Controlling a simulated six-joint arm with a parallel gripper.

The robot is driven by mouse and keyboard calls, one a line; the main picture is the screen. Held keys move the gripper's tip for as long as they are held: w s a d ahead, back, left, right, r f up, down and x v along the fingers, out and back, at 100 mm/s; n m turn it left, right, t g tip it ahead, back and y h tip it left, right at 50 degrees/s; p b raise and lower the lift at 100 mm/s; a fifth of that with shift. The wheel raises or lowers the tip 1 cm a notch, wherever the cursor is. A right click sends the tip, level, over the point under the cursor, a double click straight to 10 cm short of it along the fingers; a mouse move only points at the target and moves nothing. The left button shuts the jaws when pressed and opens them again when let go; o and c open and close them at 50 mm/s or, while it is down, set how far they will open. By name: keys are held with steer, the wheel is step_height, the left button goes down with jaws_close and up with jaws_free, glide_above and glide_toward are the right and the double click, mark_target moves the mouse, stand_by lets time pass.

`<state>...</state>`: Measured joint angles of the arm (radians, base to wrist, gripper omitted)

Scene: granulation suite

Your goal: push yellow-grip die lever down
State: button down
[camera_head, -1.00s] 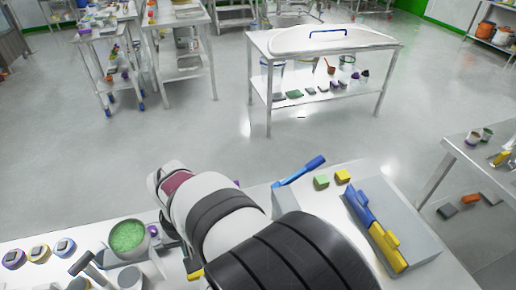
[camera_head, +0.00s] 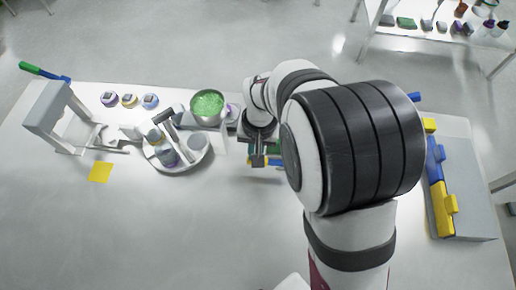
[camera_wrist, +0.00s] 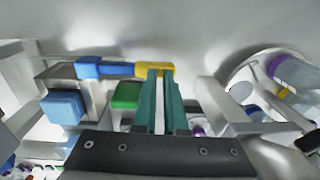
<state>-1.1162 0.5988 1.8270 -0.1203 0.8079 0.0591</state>
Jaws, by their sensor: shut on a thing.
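In the head view my gripper (camera_head: 258,160) points down over the table, in front of the metal pot. The lever there is mostly hidden by the gripper and arm. A green block (camera_wrist: 126,95) and a light-blue block (camera_wrist: 64,106) sit below the bar.
A pot of green granules (camera_head: 208,105) stands behind my gripper. A round white tray (camera_head: 185,163) with jars and a grey press frame (camera_head: 55,112) with a green-tipped lever (camera_head: 42,70) are left. A blue-and-yellow bar (camera_head: 440,190) lies right.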

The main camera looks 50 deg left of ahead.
steer(key=shift+d+f, duration=0.15)
steer(key=shift+f, duration=0.35)
step_height(320, 180, up, 15)
steer(key=w+d+r+m, duration=0.2)
steer(key=d+m, duration=0.2)
steer(key=d, duration=0.7)
steer(key=w+d+r+m, duration=0.1)
steer(key=w+d+m, duration=0.25)
steer(key=d, duration=0.75)
steer(key=s+d+f+m+y, duration=0.1)
steer(key=s+d+f+m, duration=0.1)
steer(key=s+d+m, duration=0.5)
steer(key=s+d, duration=0.2)
steer(key=d, duration=0.2)
steer(key=shift+s+d+f, duration=0.15)
steer(key=shift+f, duration=0.25)
